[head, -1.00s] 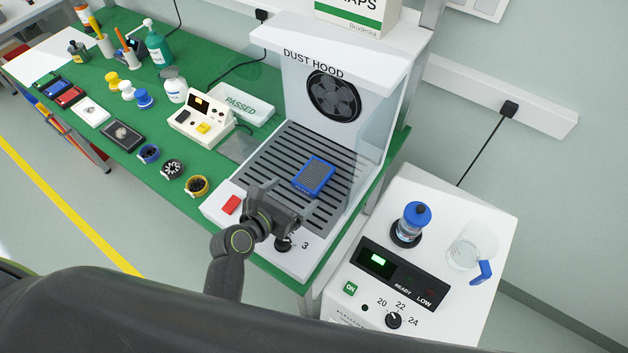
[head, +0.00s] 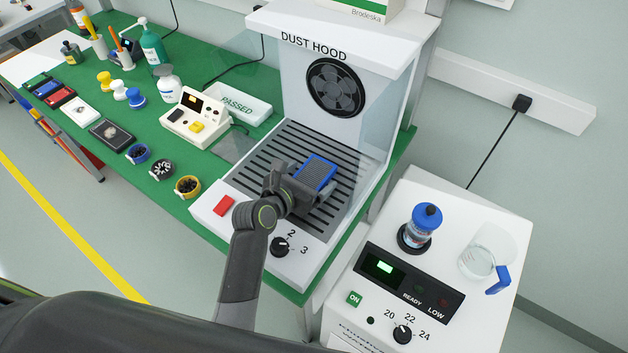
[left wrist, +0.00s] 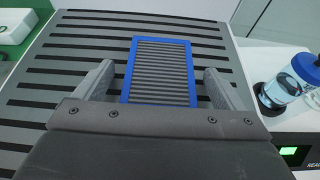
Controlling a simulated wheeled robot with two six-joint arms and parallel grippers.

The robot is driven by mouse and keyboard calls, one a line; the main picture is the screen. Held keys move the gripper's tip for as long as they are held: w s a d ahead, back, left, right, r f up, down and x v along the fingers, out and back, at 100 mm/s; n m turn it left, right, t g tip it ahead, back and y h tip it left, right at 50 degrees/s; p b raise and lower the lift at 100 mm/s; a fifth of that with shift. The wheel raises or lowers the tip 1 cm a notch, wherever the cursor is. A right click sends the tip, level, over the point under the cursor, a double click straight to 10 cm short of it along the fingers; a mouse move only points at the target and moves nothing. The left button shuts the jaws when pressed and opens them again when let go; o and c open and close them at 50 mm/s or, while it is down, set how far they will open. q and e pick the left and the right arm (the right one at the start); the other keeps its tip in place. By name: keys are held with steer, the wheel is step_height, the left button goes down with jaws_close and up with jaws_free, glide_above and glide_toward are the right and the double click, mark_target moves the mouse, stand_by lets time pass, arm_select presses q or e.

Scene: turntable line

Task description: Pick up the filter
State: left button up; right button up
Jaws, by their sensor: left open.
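The filter (head: 315,174) is a flat rectangle with a blue frame and grey pleats. It lies on the black-slotted grille (head: 262,160) of the dust hood. My left gripper (head: 308,184) is open at the near end of the filter. In the left wrist view the filter (left wrist: 160,72) stands between the two spread fingers of the left gripper (left wrist: 158,88), with a gap on each side. Its near end is hidden behind the gripper body. My right gripper is not in view.
The dust hood (head: 335,35) has a clear side panel and a back fan. A red button (head: 224,206) and a knob (head: 279,247) sit on its front edge. A white machine (head: 480,240) with a blue-capped bottle (head: 424,225) and a jug (head: 480,262) stands at right.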

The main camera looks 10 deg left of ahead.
arm_select(q)
steer(key=shift+w+d, duration=0.1)
steer(key=shift+w, duration=0.1)
steer(key=c, duration=1.2)
steer(key=shift+o, duration=0.2)
steer(key=shift+r, duration=0.1)
